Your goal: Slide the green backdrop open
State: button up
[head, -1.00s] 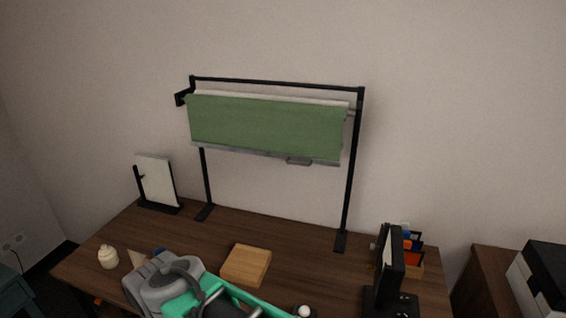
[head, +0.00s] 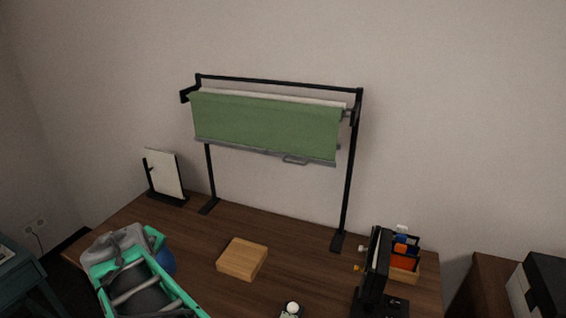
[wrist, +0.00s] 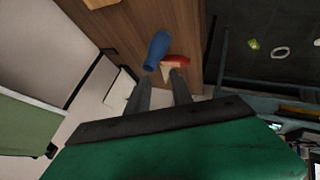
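The green backdrop (head: 265,125) hangs part way down from a roller on a black frame (head: 347,190) that stands on the table. A grey bar runs along its lower edge, with a small grey handle (head: 295,160) right of the middle. The backdrop also shows at the left edge of the wrist view (wrist: 25,128). My gripper (wrist: 162,77) shows in the wrist view with its two grey fingers apart and nothing between them. It is away from the backdrop and handle. In the head view my arm is low at the left, and the fingers cannot be made out.
A wooden block (head: 242,259) lies on the brown table (head: 290,250). A white panel on a black stand (head: 167,175) is at the back left. A black upright device (head: 374,272) and an organiser (head: 404,262) stand at the right. A blue object (wrist: 157,50) shows in the wrist view.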

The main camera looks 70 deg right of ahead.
jog(key=s+d+r+g+h, duration=0.1)
jog(key=s+d+r+h, duration=0.15)
jog(key=d, duration=0.35)
jog(key=s+d+r+h, duration=0.1)
jog(key=s+d, duration=0.3)
jog(key=d, duration=0.3)
jog(key=g+h, duration=0.6)
send_near(294, 163)
jog(key=d, duration=0.3)
jog(key=d+f+p, duration=0.1)
jog(key=d, duration=0.1)
jog(key=d+p, duration=0.1)
jog(key=d, duration=0.2)
jog(key=shift+s+f, duration=0.25)
jog(key=shift+s, duration=0.1)
jog(key=shift+d+f, duration=0.15)
jog(key=shift+d, duration=0.25)
grip_shut()
